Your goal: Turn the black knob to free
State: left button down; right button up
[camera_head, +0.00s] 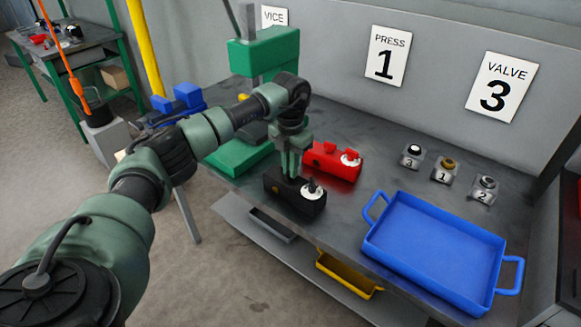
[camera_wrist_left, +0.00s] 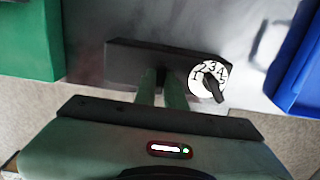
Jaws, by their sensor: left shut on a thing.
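A black box (camera_head: 283,196) lies on the grey bench, with a white dial at its right end that carries a black knob (camera_head: 313,186). In the left wrist view the box (camera_wrist_left: 130,54) shows dark, and the knob (camera_wrist_left: 212,88) sits on a numbered white dial, its pointer slanting to the lower right. My left gripper (camera_head: 290,172) comes down on the box left of the dial. It also shows in the left wrist view (camera_wrist_left: 161,84), shut on part of the box top, apart from the knob. The gripped part is hidden between the fingers. My right gripper is not in view.
A red box (camera_head: 322,160) with its own white dial stands just behind. A blue tray (camera_head: 430,275) lies to the right, with several small numbered knobs (camera_head: 444,170) behind it. A green press (camera_head: 265,53) stands at the back left. The bench's front edge is close to the black box.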

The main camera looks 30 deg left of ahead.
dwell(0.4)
pick_arm(q)
jog(key=c, duration=1.5)
grip_release()
jog(key=shift+r, duration=0.1)
notch_tip(320, 180, up, 7)
jog(key=shift+f+b, duration=0.1)
jog(key=shift+b, duration=0.95)
jog(key=shift+r, duration=0.5)
jog(key=shift+d, duration=0.1)
